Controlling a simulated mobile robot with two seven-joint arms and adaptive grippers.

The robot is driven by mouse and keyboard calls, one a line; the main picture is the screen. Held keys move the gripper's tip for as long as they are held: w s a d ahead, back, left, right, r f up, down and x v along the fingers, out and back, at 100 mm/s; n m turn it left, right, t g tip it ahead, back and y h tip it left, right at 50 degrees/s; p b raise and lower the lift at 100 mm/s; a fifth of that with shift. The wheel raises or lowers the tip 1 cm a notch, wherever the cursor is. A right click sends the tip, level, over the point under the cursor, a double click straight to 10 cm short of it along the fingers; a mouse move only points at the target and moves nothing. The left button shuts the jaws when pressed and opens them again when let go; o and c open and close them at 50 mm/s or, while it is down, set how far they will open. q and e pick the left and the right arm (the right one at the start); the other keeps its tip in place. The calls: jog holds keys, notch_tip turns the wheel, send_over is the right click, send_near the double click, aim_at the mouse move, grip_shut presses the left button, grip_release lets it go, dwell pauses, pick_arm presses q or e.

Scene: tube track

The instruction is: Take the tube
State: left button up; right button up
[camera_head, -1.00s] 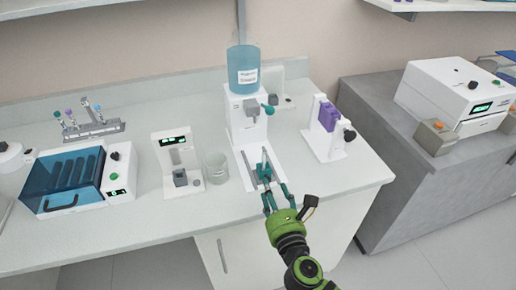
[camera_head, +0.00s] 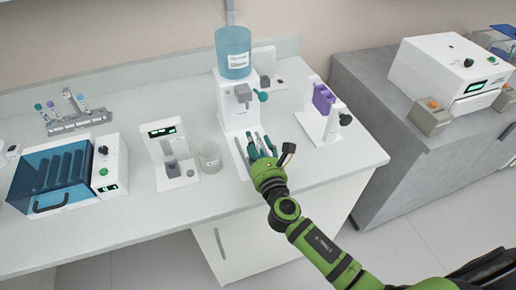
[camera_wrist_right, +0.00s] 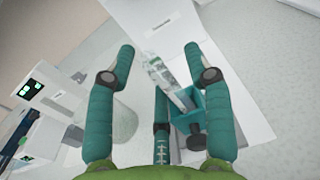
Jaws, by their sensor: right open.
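My right gripper (camera_head: 257,147) is open over the white base of the dispenser (camera_head: 230,115), in front of its tap. In the right wrist view the gripper (camera_wrist_right: 157,52) has its teal fingers spread wide. A clear, narrow piece with pale markings, which looks like a tube (camera_wrist_right: 162,74), shows tilted between them, beside a teal block with a dark knob (camera_wrist_right: 195,122). The fingers look apart from it. The gripper hides this spot in the head view. Other capped tubes stand in a grey rack (camera_head: 70,125) at the far left. My left gripper is not in view.
A glass beaker (camera_head: 210,157) and a white device with a display (camera_head: 170,155) stand left of the gripper. A white stand with a purple block (camera_head: 322,98) is to its right. A blue-lidded machine (camera_head: 55,178) is further left. The front right bench top is clear.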

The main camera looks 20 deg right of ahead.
aim_at(260, 139)
jog(key=shift+s, duration=0.1)
jog(key=c, duration=0.9)
jog(key=shift+c, duration=0.4)
jog(key=shift+r+p, duration=0.3)
jog(key=shift+r, duration=0.4)
jog(key=r, duration=0.1)
jog(key=r+p, duration=0.1)
jog(key=r, duration=0.1)
jog(key=shift+s+d+r, duration=0.15)
jog(key=shift+d+r, duration=0.05)
jog(key=shift+d, duration=0.2)
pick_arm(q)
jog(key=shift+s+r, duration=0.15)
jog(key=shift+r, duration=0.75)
pick_arm(e)
jog(key=s+d+r, duration=0.5)
jog(key=d+r, duration=0.1)
jog(key=d, duration=0.3)
jog(key=shift+d+r, duration=0.15)
jog(key=shift+d, duration=0.15)
